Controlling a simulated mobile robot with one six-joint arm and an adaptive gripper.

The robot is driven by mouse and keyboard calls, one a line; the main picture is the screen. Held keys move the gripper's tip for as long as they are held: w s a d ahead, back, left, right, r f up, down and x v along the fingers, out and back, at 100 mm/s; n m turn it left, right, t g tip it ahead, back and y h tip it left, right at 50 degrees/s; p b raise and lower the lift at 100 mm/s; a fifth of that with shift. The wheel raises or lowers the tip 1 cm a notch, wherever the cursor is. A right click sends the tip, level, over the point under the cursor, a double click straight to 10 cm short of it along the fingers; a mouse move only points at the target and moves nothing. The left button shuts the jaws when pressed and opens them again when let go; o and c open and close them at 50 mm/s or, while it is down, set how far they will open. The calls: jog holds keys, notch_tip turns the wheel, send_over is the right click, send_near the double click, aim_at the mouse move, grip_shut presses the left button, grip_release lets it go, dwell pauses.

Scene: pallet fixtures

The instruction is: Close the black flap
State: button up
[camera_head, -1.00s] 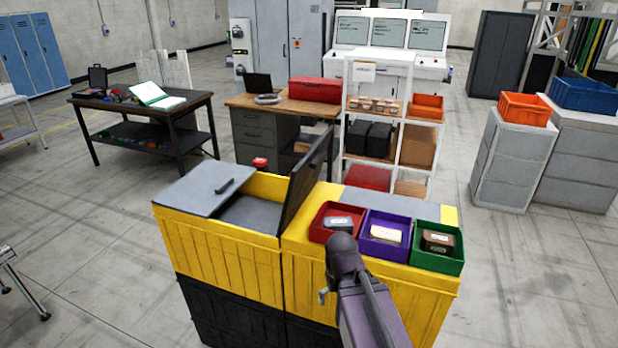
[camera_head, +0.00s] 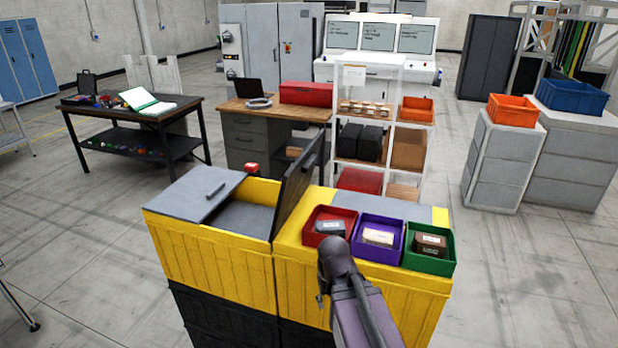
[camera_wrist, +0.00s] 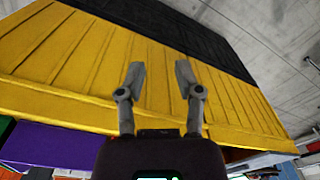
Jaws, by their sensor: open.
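The black flap (camera_head: 297,182) stands raised and tilted above the yellow box (camera_head: 215,258), at the right edge of its opening. A grey lid with a dark handle (camera_head: 197,193) lies flat over the left part of the box. My gripper is in front of the yellow box, below the red bin, mostly hidden behind my arm in the head view. In the wrist view, my gripper (camera_wrist: 158,75) is open and empty, its two fingers apart in front of the yellow ribbed wall (camera_wrist: 150,85). It is apart from the flap, which is out of the wrist view.
A red bin (camera_head: 312,240), a purple bin (camera_head: 358,252) and a green bin (camera_head: 410,261), each holding a block, stand on the right yellow top. A red button (camera_head: 252,167) is behind the box. A white shelf (camera_head: 396,75) stands behind.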

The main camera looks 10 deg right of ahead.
jog(key=shift+w+a+f, duration=0.1)
jog(key=shift+w+a, duration=0.15)
jog(key=shift+w, duration=0.3)
grip_shut()
jog(key=w+a+r+m+t+y+b, duration=0.2)
jog(key=w+r+t+y, duration=0.15)
jog(key=w, duration=0.45)
jog(key=w+a+r+m+t+y+b, duration=0.1)
jog(key=w+a+r+m+t+y, duration=0.15)
jog(key=w+t+y, duration=0.4)
jog(key=w+d+r+m+t+h+b, duration=0.1)
jog(key=w+d+r+m+t, duration=0.3)
jog(key=d, duration=0.4)
jog(key=w+d+r+m+t+h+b, duration=0.2)
jog(key=w+d+r+m+t+h, duration=0.2)
jog(key=w+d+m, duration=0.4)
jog(key=shift+w+d+r+m+t+h, duration=0.35)
jog(key=shift+w+r+t, duration=0.25)
jog(key=shift+w+r, duration=0.25)
jog(key=shift+a, duration=0.1)
